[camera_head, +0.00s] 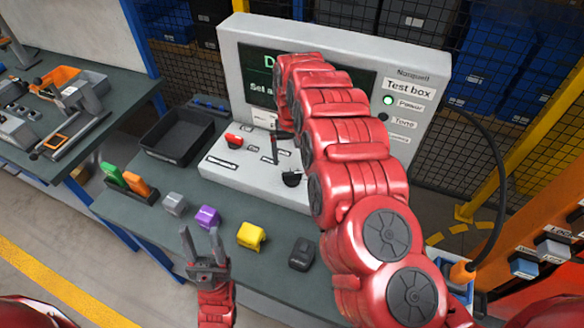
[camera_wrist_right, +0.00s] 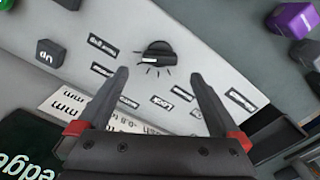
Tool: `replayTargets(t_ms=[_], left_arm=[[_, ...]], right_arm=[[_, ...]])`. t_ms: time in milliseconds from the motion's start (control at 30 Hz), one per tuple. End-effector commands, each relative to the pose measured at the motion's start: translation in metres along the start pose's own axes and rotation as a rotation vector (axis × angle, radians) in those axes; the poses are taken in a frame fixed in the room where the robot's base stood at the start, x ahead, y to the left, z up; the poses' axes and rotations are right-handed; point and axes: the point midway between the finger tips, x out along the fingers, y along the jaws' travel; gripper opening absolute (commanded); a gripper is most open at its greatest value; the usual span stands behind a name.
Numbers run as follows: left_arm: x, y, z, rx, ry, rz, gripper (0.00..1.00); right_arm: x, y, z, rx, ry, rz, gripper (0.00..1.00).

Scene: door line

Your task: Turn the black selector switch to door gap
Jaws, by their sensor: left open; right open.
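The black selector switch (camera_head: 291,178) is a round knob on the sloping light panel of the test box (camera_head: 430,72). In the right wrist view the knob (camera_wrist_right: 155,53) has a pale line on it and printed marks and labels around it. My right gripper (camera_head: 275,150) is above the panel, left of the knob in the head view. It is open; in the wrist view its fingertips (camera_wrist_right: 160,76) are spread with the knob just beyond the gap, apparently untouched. My left gripper (camera_head: 200,236) is open and empty at the bench's front edge.
A red switch (camera_head: 233,141) is also on the panel. A black tray (camera_head: 178,137) stands left of the box. My right arm hides part of the screen.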

Motion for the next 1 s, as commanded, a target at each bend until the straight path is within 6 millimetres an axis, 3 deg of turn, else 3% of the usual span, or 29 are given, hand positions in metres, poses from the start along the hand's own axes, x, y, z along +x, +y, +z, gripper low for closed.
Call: replayTargets(t_ms=[67,100,200,433,667,1000], left_arm=[[-0.001,0.000,0.000,0.000,0.000,0.000,0.50],[0.010,-0.001,-0.002,0.000,0.000,0.000,0.50],[0.019,-0.001,-0.003,0.000,0.001,0.000,0.50],[0.009,0.000,-0.001,0.000,0.000,0.000,0.50],[0.006,0.000,-0.001,0.000,0.000,0.000,0.50],[0.006,0.000,-0.001,0.000,0.000,0.000,0.50]], right_arm=[[-0.021,-0.002,-0.001,0.000,0.004,-0.004,1.00],[-0.034,-0.004,-0.001,-0.003,0.006,-0.003,1.00],[-0.054,-0.002,-0.001,0.000,0.006,-0.003,1.00],[-0.084,0.000,-0.002,0.002,0.008,0.000,1.00],[-0.100,0.000,-0.001,0.000,0.003,0.000,1.00],[-0.101,0.000,0.000,0.000,0.002,-0.001,1.00]])
